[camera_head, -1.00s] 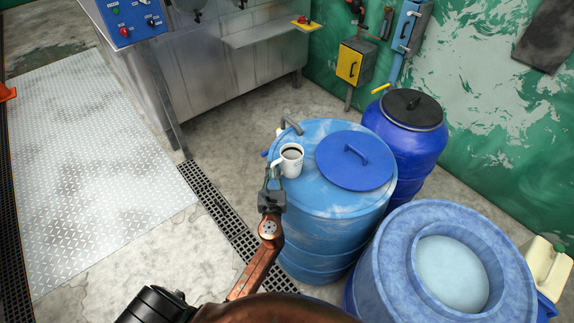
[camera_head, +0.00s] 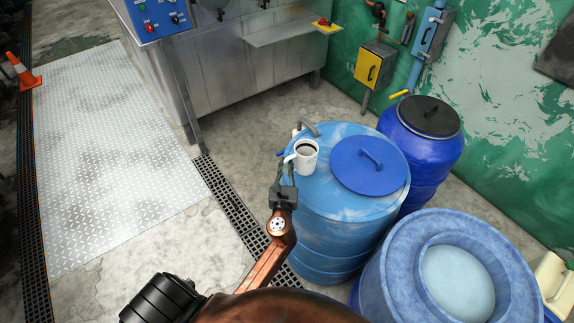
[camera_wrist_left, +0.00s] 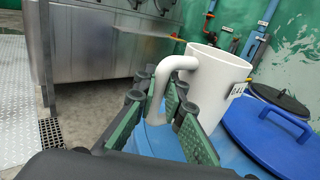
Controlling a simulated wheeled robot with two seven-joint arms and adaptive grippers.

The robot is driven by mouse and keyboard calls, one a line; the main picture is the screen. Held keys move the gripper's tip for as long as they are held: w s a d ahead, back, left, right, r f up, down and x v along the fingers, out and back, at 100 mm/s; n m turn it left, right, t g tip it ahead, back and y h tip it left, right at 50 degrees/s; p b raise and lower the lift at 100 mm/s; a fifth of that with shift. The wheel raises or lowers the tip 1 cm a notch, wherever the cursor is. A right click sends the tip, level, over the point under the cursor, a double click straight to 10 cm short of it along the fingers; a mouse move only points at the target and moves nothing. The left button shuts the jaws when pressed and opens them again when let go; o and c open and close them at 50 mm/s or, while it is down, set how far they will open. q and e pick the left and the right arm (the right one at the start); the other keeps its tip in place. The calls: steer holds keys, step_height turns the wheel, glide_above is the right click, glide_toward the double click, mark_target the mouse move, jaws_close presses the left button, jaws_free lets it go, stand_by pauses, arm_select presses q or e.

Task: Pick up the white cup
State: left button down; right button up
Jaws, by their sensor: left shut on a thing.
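My left gripper (camera_head: 287,172) is at the cup's left side. In the left wrist view the cup (camera_wrist_left: 218,82) has its handle toward me, and the green-padded fingers of the gripper (camera_wrist_left: 160,112) are shut on that handle. The cup's base is hidden behind a finger, so I cannot tell whether it touches the drum top. My right gripper is not in view.
A round blue lid (camera_head: 370,166) with a handle lies right of the cup. A curved grey pipe (camera_head: 307,127) is just behind it. A dark blue drum (camera_head: 420,150) and an open blue drum (camera_head: 400,285) stand close by. Clear floor (camera_head: 185,245) lies left.

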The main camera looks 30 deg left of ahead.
arm_select(q)
steer(key=s+d+r+p, duration=0.2)
steer(key=s+r, duration=0.6)
steer(key=s, duration=0.4)
steer(key=shift+d+p, duration=0.15)
steer(key=shift+p, duration=0.15)
steer(key=shift+s, duration=0.1)
steer(key=c, duration=2.6)
jaws_free()
jaws_close()
